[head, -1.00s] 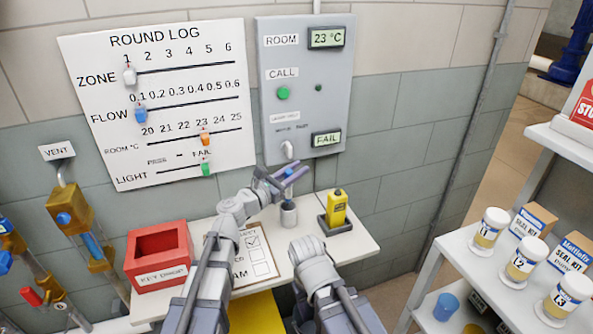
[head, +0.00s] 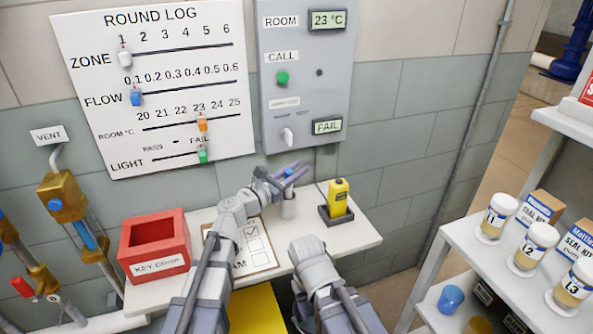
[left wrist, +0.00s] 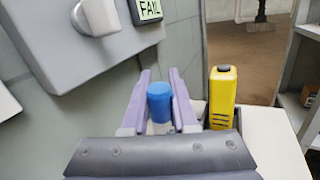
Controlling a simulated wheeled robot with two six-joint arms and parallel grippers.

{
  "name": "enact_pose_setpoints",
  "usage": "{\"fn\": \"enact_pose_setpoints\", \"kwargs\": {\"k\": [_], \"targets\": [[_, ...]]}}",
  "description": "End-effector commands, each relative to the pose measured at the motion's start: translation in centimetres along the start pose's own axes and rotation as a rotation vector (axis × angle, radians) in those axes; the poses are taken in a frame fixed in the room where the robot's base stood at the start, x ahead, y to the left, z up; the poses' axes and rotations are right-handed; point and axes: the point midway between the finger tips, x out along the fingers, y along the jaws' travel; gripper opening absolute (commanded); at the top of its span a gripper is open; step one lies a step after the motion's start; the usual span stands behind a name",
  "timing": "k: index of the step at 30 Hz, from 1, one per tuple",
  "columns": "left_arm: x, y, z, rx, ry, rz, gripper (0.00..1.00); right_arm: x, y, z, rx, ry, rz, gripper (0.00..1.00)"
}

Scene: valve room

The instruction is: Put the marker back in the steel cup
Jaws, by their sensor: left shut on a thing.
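My left gripper (head: 287,173) is shut on the marker, just above the steel cup (head: 288,207) on the white shelf. In the left wrist view the marker's blue end (left wrist: 160,98) shows between the two fingers of my left gripper (left wrist: 160,92). The marker's lower part is mostly hidden, and I cannot tell whether its lower end is inside the cup. My right arm comes up at the bottom middle of the head view, but its gripper does not show.
A yellow device (head: 338,197) stands in a dark holder just right of the cup. A clipboard (head: 256,247) and a red key drop box (head: 155,245) are to the left. The wall panel (head: 300,80) is behind. Jars stand on a rack (head: 470,243) at right.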

Motion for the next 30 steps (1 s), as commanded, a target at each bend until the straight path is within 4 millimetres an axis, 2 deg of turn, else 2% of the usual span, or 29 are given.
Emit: {"fn": "enact_pose_setpoints", "kwargs": {"k": [2, 3, 12, 21, 30], "targets": [[0.0, 0.0, 0.0, 0.0, 0.0, 0.0, 0.0, 0.0, 0.0, 0.0, 0.0, 0.0, 0.0, 0.55], [0.0, 0.0, 0.0, 0.0, 0.0, 0.0, 0.29, 0.0, 0.0, 0.0, 0.0, 0.0, 0.0, 0.55], [0.0, 0.0, 0.0, 0.0, 0.0, 0.0, 0.62, 0.0, 0.0, 0.0, 0.0, 0.0, 0.0, 0.55], [-0.5, 0.0, 0.0, 0.0, 0.0, 0.001, 0.62, 0.0, 0.0, 0.0, 0.0, 0.0, 0.0, 0.55], [-5.2, -0.1, 0.0, 0.0, 0.0, 0.002, 0.62, 0.3, 0.0, 0.0, 0.0, 0.0, 0.0, 0.55]]}}
